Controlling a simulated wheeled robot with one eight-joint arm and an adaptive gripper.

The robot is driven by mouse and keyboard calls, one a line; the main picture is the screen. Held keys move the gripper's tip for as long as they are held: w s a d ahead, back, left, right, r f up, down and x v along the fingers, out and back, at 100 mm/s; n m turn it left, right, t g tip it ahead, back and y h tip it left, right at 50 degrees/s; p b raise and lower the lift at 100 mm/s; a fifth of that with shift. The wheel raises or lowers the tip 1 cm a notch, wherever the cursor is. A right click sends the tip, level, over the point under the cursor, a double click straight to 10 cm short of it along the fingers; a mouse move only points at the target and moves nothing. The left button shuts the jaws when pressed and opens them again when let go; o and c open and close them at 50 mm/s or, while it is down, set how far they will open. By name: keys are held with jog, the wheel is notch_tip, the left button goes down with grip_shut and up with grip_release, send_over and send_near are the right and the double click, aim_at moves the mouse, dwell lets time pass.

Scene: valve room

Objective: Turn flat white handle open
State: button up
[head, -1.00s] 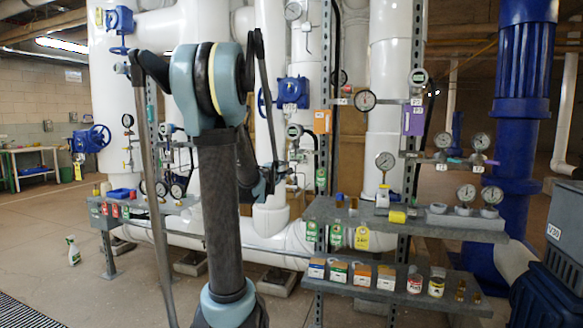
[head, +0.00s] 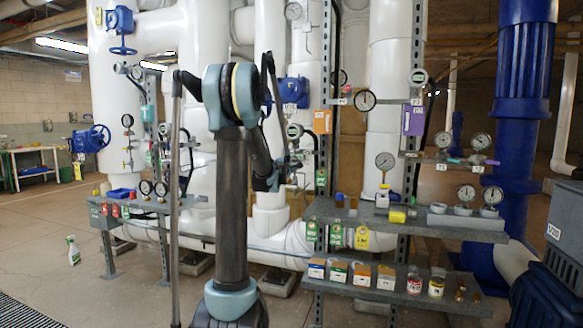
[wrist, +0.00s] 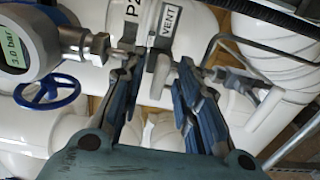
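In the wrist view my gripper (wrist: 158,66) is open, with one dark blue-grey finger on each side of a small valve fitting under the VENT tag (wrist: 168,22). A narrow, pale flat piece (wrist: 150,82) shows between the fingers; it looks like the flat white handle, but its outline is partly hidden. I cannot tell whether either finger touches it. In the head view my arm hides most of the handle area, and my gripper's fingers are not clear there.
A digital gauge (wrist: 24,44) reading 3.0 bar sits left of the fingers, above a blue handwheel (wrist: 50,92). Large white pipes lie close behind. In the head view, a grey shelf (head: 440,231) with gauges and small items stands to the right. Open floor lies at left.

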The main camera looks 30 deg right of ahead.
jog(key=shift+w+d, duration=0.25)
